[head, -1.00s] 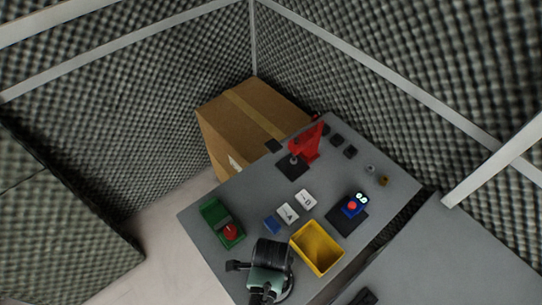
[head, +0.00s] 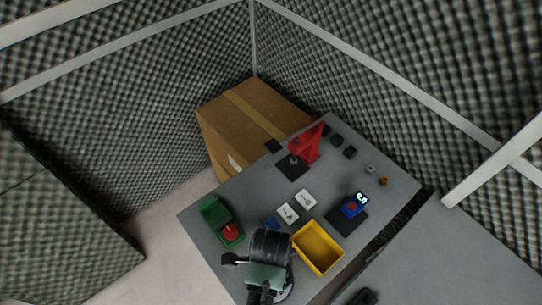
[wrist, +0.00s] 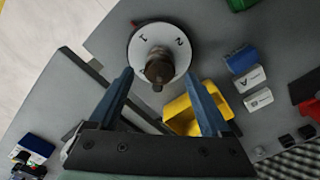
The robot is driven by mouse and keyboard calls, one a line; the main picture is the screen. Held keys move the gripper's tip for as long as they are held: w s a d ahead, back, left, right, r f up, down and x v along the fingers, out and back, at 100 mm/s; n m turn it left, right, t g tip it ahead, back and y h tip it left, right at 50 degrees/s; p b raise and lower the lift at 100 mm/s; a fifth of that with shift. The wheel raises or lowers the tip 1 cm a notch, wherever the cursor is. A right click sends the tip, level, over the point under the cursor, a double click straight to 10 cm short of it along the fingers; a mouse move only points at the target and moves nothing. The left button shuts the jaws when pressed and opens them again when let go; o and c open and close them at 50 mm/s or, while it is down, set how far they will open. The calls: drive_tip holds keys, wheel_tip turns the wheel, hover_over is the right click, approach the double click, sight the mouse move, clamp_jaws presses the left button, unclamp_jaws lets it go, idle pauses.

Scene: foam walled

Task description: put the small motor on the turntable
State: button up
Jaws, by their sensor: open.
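The turntable (wrist: 133,52) is a white round disc marked 1 and 2, near the top middle of the wrist view. A dark brown, stubby cylinder with a narrower tip, which looks like the small motor (wrist: 158,67), is on the disc near its middle. My gripper (wrist: 159,74) is open, with one blue finger on either side of the motor in the picture. A gap shows between each finger and the motor; how far the fingertips are from it in depth is unclear. In the head view my arm hides most of the turntable and the motor.
A yellow bin (head: 300,254) stands close to my arm. White blocks marked with letters (head: 288,212), a blue block (head: 272,223) and a green box with a red button (head: 231,231) are nearby.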

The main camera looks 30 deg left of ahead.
wheel_tip(320, 180, up, 6)
drive_tip(key=shift+r, duration=0.15)
drive_tip(key=w+r+n+t+y, duration=0.1)
drive_tip(key=w+r+n+t, duration=0.2)
drive_tip(key=w+r+t, duration=0.75)
drive_tip(key=w+d+r+n+t, duration=0.15)
drive_tip(key=w+r, duration=0.25)
drive_tip(key=r, duration=0.4)
drive_tip(key=w+r+n+t, duration=0.1)
drive_tip(key=w+r+t, duration=0.1)
drive_tip(key=w+r, duration=0.5)
drive_tip(key=w+d+r+n+t, duration=0.1)
drive_tip(key=w+r+n, duration=0.1)
drive_tip(key=r, duration=0.8)
drive_tip(key=s+d+r+n+t, duration=0.1)
drive_tip(key=s+r+t, duration=0.3)
drive_tip(key=r, duration=0.6)
drive_tip(key=s+d+r+n+t, duration=0.2)
drive_tip(key=s+d+r+t, duration=0.1)
drive_tip(key=r, duration=0.8)
drive_tip(key=s+d+r+n+t+h, duration=0.1)
drive_tip(key=s+r+t, duration=0.4)
drive_tip(key=r, duration=0.6)
drive_tip(key=shift+s+d+n, duration=0.35)
drive_tip(key=shift+d+n, duration=0.4)
drive_tip(key=shift+d, duration=0.3)
